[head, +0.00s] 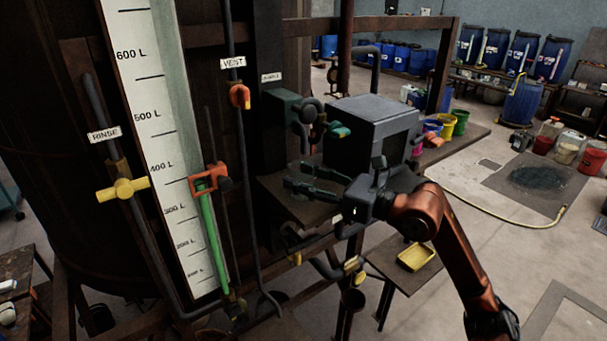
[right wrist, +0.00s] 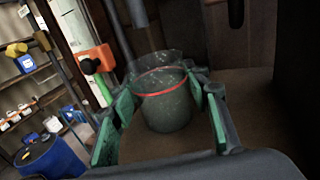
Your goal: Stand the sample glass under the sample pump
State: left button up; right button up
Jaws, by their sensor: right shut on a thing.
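The sample glass (right wrist: 165,108) is a clear, greyish cup with a red ring line, seen in the right wrist view. It stands upright between the green-padded fingers of my right gripper (right wrist: 163,118), which is shut on it. In the head view my right gripper (head: 312,183) reaches in from the right over a dark shelf (head: 275,205); I cannot make out the glass there. The sample pump (head: 288,118), a green-grey body with a small spout and handle, is mounted on the vat behind and above the gripper, under a small label. My left gripper is not in view.
A grey box (head: 370,125) stands just behind my right gripper. The orange-handled vent valve (head: 239,96), the gauge (head: 160,140) and a yellow rinse valve (head: 123,188) are to the left. A yellow tray (head: 416,257) lies on a lower table.

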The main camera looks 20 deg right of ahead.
jog(key=shift+d, duration=0.1)
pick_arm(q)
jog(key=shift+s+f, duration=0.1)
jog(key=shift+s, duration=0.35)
pick_arm(e)
jog(key=o, duration=1.4)
pick_arm(q)
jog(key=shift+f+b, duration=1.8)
jog(key=shift+b, duration=0.1)
pick_arm(e)
jog(key=shift+v, duration=6)
